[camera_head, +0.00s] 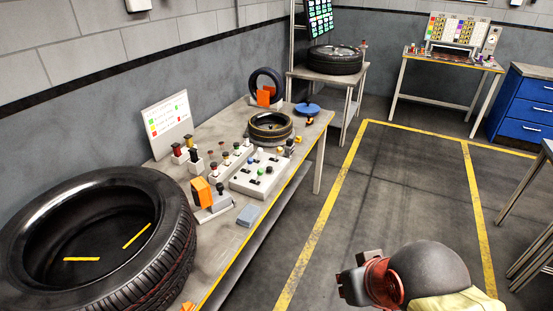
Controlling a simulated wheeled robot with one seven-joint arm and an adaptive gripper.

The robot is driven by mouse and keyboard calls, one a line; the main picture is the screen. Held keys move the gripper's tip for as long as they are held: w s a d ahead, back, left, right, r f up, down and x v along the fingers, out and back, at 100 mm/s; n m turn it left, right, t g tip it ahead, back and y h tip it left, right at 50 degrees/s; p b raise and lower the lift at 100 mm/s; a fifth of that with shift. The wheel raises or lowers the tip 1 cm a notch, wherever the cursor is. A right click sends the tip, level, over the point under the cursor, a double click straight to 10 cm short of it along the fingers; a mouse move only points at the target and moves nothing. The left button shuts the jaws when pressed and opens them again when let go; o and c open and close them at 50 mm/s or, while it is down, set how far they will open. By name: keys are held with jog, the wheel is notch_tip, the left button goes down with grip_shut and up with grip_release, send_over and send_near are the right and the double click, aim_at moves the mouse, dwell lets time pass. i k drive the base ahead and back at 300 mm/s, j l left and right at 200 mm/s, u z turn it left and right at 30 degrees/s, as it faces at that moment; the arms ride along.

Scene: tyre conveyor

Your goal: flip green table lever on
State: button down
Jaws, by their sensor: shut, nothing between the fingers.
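A white control box (246,186) with several small levers and knobs sits on the long grey table, near its front edge. My gripper (352,285) is at the lower right, over the floor in front of the table. It is shut and empty, well apart from the box and the lever. My dark rounded arm link hides part of the floor behind it.
The table (235,220) also bears a large tyre (170,225) at the near left, a smaller tyre (270,126), an orange-and-white device (202,191), a blue-grey block (248,215) and a sign (167,122). The yellow-lined floor (400,185) to the right is clear.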

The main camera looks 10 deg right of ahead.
aim_at(260, 172)
jog(key=i+l+u, duration=0.1)
jog(key=i+l, duration=0.7)
